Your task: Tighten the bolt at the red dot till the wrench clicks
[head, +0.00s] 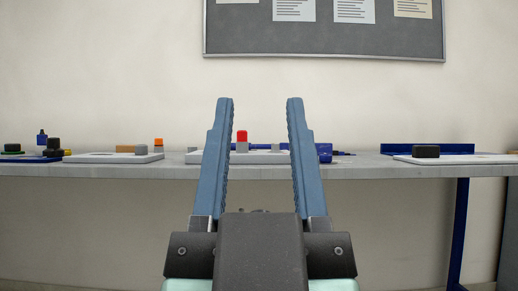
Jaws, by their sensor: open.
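My gripper (260,108) is in the middle of the head view, its two blue-grey fingers upright, wide apart and empty. Between the fingers, farther back on the table, a small red block-like thing (242,136) sits on a grey piece (242,147) over a pale plate (265,156). I cannot tell whether this red part is the red dot of the task. No bolt can be made out at this distance. No wrench can be clearly told; a blue object (324,152) lies partly behind the right finger.
A long grey table (400,170) runs across the view. On it are a pale plate with an orange-topped grey piece (158,146), dark and yellow items (54,147) at left, a black block (426,151) and a blue tray (440,148) at right. A notice board (330,35) hangs behind.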

